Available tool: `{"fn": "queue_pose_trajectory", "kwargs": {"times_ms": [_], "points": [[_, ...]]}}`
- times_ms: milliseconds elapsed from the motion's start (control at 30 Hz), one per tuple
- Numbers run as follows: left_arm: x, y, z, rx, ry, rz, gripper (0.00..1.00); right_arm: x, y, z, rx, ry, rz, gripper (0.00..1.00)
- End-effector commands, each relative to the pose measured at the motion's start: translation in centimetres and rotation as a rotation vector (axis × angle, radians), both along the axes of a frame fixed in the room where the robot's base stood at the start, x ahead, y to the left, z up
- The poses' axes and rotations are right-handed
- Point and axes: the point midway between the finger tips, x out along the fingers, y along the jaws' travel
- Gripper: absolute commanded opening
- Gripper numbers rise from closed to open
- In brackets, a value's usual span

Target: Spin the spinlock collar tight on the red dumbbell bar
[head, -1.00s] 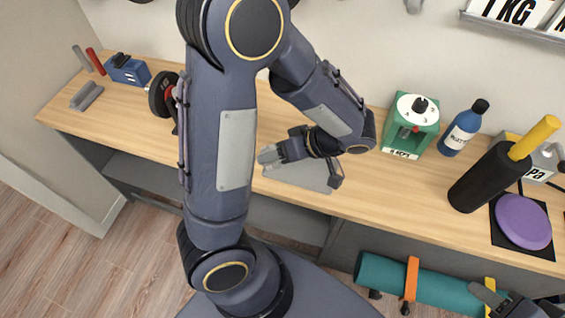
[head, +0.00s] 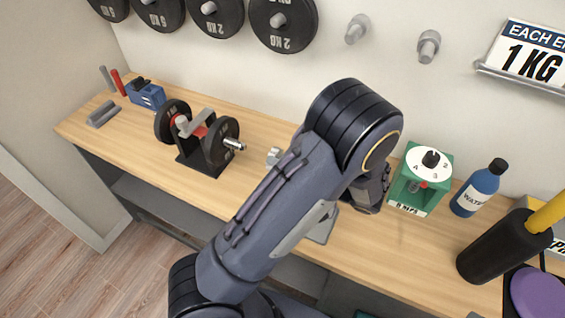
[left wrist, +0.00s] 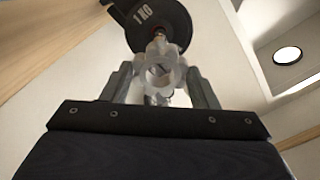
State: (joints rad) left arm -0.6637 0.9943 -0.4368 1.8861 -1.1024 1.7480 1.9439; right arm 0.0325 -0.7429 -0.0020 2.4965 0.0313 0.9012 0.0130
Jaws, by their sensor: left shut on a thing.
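The red dumbbell bar (head: 200,131) rests on a black stand at the left of the bench, with a black plate (head: 221,143) near its right side and a bare metal end (head: 234,144) pointing right. My left gripper (head: 275,156) is mostly hidden behind my own arm, to the right of that end, with a gap between. In the left wrist view, its fingers (left wrist: 160,80) are shut on the pale, lobed spinlock collar (left wrist: 160,65). The bar end and a 1 KG plate (left wrist: 153,24) show just beyond the collar, roughly in line with its hole. My right gripper is not in view.
A blue box (head: 147,95) is at the far left. Weight plates (head: 283,22) hang on the wall. Bench between stand and gripper is clear.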

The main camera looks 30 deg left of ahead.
Motion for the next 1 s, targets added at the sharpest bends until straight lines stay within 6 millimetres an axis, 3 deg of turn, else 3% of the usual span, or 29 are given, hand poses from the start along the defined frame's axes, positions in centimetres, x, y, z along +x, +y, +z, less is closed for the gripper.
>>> {"fn": "queue_pose_trajectory", "kwargs": {"times_ms": [600,1000], "points": [[-0.6,4.9,-0.1,0.000,-0.002,0.000,0.31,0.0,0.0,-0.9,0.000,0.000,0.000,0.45],[-0.7,5.8,0.0,0.000,-0.001,0.000,0.31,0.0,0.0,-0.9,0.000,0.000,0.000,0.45]]}}
